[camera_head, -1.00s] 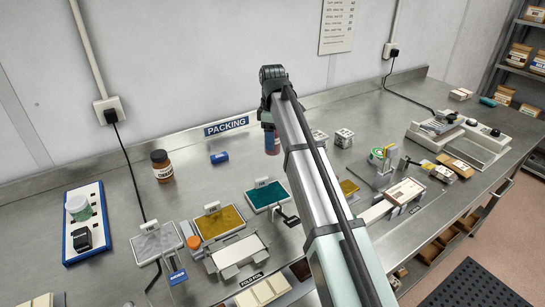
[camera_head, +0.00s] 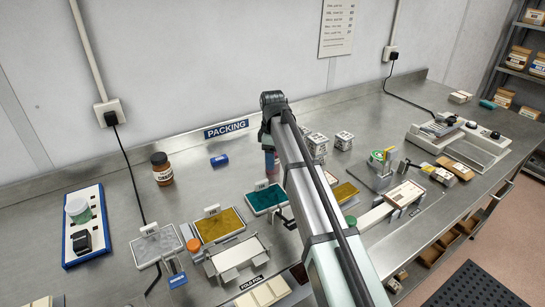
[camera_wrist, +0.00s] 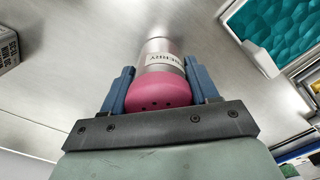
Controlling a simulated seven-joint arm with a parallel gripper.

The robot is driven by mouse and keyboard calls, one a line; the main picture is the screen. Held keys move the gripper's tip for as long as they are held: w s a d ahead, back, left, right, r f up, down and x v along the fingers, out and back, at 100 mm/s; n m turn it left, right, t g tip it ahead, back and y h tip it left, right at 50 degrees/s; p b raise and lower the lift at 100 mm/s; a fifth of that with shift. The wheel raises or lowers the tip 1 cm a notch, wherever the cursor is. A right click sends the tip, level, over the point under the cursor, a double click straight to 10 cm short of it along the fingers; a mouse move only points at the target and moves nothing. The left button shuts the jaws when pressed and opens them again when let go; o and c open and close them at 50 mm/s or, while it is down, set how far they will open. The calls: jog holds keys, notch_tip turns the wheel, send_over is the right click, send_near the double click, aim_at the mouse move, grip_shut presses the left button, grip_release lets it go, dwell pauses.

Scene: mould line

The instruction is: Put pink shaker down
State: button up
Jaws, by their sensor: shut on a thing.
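The pink shaker (camera_wrist: 163,88) has a metal body, a label reading "BERRY" and a pink lid with holes. In the wrist view my gripper (camera_wrist: 158,78) is shut on it, with a blue finger on each side of the lid end. In the head view my gripper (camera_head: 269,140) is over the back of the bench, and the shaker (camera_head: 271,160) hangs below it, partly hidden by my arm. The shaker's base is close to the steel bench (camera_head: 330,105); I cannot tell whether it touches.
A teal tray (camera_head: 267,199) is just in front of the shaker. A blue cylinder (camera_head: 219,160) lies to its left, near a brown jar (camera_head: 161,169). Bare steel lies between the blue cylinder and the shaker.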

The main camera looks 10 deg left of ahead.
jog(key=o, duration=1.1)
jog(key=shift+r, duration=0.1)
notch_tip(320, 180, up, 12)
jog(key=shift+r, duration=0.1)
